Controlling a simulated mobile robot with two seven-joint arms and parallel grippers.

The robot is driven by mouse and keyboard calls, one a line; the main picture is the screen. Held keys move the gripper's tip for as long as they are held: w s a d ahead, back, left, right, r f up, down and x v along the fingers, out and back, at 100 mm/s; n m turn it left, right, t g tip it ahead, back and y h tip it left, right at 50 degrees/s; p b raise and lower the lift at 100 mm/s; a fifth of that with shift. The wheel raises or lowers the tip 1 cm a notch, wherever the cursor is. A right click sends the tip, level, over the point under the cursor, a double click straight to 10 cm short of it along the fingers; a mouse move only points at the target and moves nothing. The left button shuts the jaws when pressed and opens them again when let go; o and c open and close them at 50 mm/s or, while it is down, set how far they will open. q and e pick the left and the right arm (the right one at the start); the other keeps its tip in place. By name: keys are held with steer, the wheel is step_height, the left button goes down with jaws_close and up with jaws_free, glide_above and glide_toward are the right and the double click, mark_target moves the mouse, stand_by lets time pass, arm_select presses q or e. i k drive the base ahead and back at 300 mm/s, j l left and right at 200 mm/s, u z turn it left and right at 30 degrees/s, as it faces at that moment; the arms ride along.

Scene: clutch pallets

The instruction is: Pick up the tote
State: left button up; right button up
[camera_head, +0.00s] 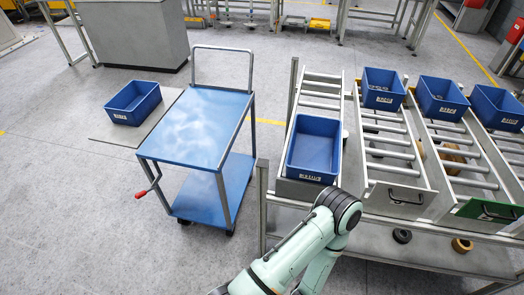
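Several blue totes are in view and look alike; which one the task means cannot be told. The nearest blue tote (309,172) sits empty at the front end of the left roller lane, with its label facing me. Another blue tote (132,116) rests on a flat grey plate on the floor at left. Three more blue totes (382,98), (440,108), (500,118) stand at the back of the lanes on the right. One of my arms rises from the bottom, with its bent joint just below the nearest tote. Neither gripper shows.
A blue two-shelf cart (200,125) with a red-tipped lever stands left of the roller rack (405,199); its top is empty. Dark and yellowish round parts lie on the rack's lower shelf. A grey cabinet (134,35) stands behind. The floor at lower left is clear.

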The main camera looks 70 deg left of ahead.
mark_target(313, 155)
steer(key=u, duration=1.8)
